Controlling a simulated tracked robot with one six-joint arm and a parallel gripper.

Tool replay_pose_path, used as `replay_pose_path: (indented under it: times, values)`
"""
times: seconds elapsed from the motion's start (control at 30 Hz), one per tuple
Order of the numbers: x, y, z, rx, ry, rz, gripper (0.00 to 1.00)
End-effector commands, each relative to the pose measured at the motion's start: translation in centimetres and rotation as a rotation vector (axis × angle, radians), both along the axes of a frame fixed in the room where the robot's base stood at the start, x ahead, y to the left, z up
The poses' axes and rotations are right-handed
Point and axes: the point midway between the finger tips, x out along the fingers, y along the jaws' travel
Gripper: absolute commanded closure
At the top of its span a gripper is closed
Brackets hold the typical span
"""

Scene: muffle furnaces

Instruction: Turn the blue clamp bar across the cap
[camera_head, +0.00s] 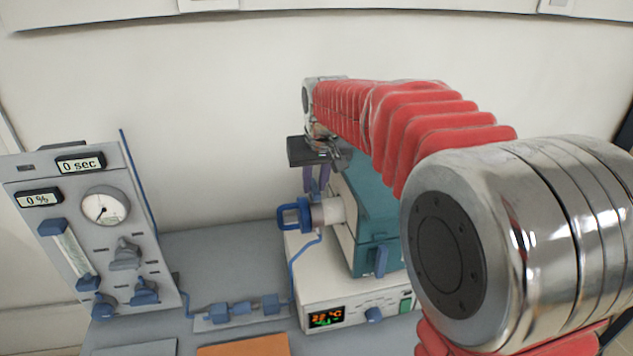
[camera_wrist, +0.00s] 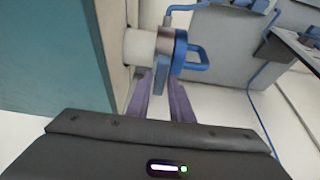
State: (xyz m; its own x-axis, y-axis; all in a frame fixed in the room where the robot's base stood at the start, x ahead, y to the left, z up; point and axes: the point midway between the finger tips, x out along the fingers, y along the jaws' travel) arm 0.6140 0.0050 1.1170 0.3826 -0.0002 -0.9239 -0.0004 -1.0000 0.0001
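The cap is blue with a loop handle (camera_head: 290,214) and sits on the end of a white tube (camera_head: 331,210) out of the teal furnace's left side. In the wrist view the cap (camera_wrist: 181,52) is at top centre with its handle to the right. The blue clamp bar (camera_wrist: 161,75) shows at the cap's near side, pointing down toward my gripper. My gripper (camera_wrist: 162,80) has two purple fingers, standing apart, with the bar's end appearing between their tips. I cannot tell whether they touch it. In the head view my gripper (camera_head: 316,190) is just above the tube.
The teal furnace (camera_head: 375,215) stands on a white controller (camera_head: 350,300) with a lit display. A blue hose runs down to fittings (camera_head: 235,308) on the bench. A grey gauge panel (camera_head: 90,235) stands at left. An orange mat (camera_head: 243,346) lies in front.

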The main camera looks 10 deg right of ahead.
Motion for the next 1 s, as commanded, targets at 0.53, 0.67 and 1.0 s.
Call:
replay_pose_path:
  times: [0.53, 0.67, 1.0]
  values:
    - [-0.01, -0.24, 0.03, -0.002, 0.000, 0.001, 1.00]
    - [-0.01, -0.19, 0.03, -0.002, 0.000, 0.015, 1.00]
    - [0.01, -0.27, 0.01, -0.001, 0.000, 0.131, 1.00]
